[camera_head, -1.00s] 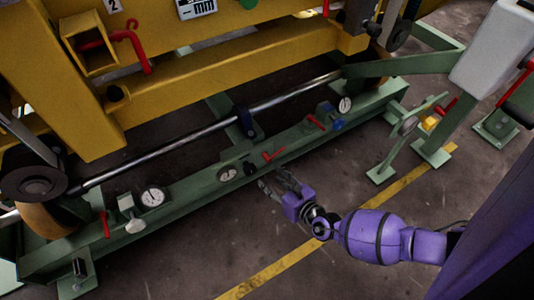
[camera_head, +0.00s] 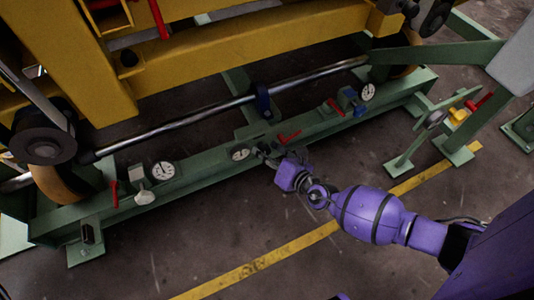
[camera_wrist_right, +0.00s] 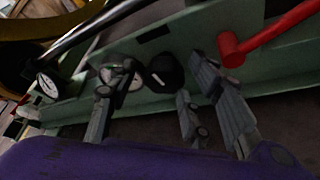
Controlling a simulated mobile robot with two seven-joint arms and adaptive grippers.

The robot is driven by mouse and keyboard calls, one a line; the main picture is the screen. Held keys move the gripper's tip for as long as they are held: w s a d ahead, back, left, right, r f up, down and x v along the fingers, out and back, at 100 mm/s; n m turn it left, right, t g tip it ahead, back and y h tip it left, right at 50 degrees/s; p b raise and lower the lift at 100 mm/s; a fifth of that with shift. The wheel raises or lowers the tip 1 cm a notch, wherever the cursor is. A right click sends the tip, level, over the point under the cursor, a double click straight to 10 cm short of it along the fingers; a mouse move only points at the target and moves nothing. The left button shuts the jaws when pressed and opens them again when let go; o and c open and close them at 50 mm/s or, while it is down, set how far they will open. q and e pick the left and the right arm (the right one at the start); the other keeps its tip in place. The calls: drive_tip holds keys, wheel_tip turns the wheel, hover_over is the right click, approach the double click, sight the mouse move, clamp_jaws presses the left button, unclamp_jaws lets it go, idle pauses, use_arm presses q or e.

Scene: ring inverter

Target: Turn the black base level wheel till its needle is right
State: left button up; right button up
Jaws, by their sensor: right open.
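The black wheel (camera_wrist_right: 165,73), with a white mark, sits on the green base beam in the right wrist view. In the head view my gripper mostly covers its place. A white-faced gauge (camera_head: 240,153) is just left of it on the beam; it also shows partly behind a finger in the wrist view (camera_wrist_right: 135,81). Its needle is too small to read. My right gripper (camera_head: 268,154) is open at the beam's front. In the wrist view its fingers (camera_wrist_right: 163,80) stand left and right of the wheel, with no clear contact. My left gripper is not in view.
A red lever (camera_head: 288,137) is close to the right of my gripper; in the wrist view it looms at upper right (camera_wrist_right: 265,35). Other gauges stand left (camera_head: 163,171) and right (camera_head: 368,91) on the beam (camera_head: 205,178).

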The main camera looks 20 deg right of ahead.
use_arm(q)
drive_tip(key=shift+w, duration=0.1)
use_arm(e)
drive_tip(key=c, duration=1.1)
drive_tip(key=shift+o, duration=0.2)
drive_tip(key=p, duration=0.2)
drive_tip(key=n+p, duration=0.1)
drive_tip(key=p, duration=0.1)
drive_tip(key=shift+a+r+h, duration=0.15)
drive_tip(key=shift+r+h, duration=0.1)
drive_tip(key=shift+h, duration=0.15)
drive_tip(key=shift+w+n+p, duration=0.1)
drive_tip(key=shift+n+p, duration=0.2)
drive_tip(key=shift+p, duration=0.05)
drive_tip(key=shift+a+f, duration=0.1)
drive_tip(key=shift+f, duration=0.05)
drive_tip(key=o, duration=1)
drive_tip(key=shift+o, duration=0.3)
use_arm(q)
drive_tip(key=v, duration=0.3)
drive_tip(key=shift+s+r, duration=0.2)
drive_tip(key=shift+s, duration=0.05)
use_arm(e)
drive_tip(key=v, duration=1.2)
